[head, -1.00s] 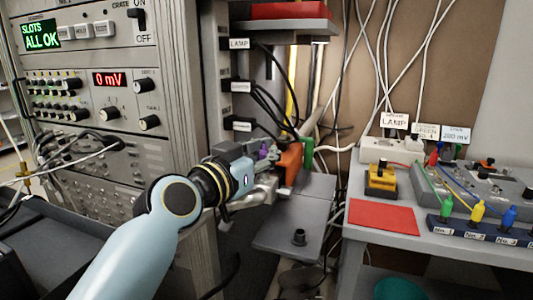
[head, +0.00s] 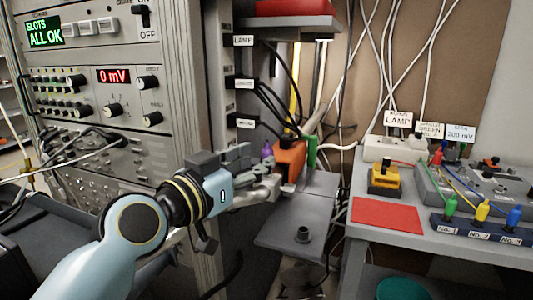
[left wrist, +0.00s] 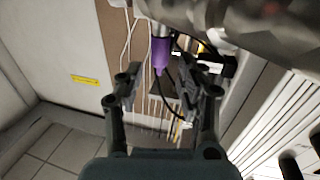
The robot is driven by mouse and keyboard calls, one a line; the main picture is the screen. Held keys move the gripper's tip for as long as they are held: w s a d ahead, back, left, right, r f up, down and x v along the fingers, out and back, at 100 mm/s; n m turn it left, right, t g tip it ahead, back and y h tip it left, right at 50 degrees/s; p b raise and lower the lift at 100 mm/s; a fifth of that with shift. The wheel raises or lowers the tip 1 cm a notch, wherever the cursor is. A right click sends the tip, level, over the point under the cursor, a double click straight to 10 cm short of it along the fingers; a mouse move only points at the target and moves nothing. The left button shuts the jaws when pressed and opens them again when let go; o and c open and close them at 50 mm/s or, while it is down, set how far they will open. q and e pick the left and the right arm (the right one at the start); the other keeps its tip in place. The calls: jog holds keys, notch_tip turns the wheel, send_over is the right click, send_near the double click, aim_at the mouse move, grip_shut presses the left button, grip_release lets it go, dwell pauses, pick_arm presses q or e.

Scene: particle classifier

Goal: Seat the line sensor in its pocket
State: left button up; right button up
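My left gripper (head: 259,170) reaches toward an orange block (head: 290,158) at the rack's right side. In the left wrist view the gripper (left wrist: 159,80) has its two dark fingers apart, with nothing clearly held between them. A purple cylinder (left wrist: 160,52) with a pale upper end stands just beyond the fingertips, roughly centred on the gap. A purple piece (head: 267,151) also shows left of the orange block in the head view. I cannot tell for sure whether it is the line sensor. No pocket can be made out. My right gripper is out of view.
A green part (head: 310,150) stands behind the orange block. A grey shelf (head: 285,237) with a dark knob lies below. The rack (head: 110,165) with black cables is close on the left. A bench with a red mat (head: 387,214) and a yellow device (head: 385,178) stands right.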

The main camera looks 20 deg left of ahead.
pick_arm(q)
jog(key=v, duration=0.6)
jog(key=shift+s, duration=0.25)
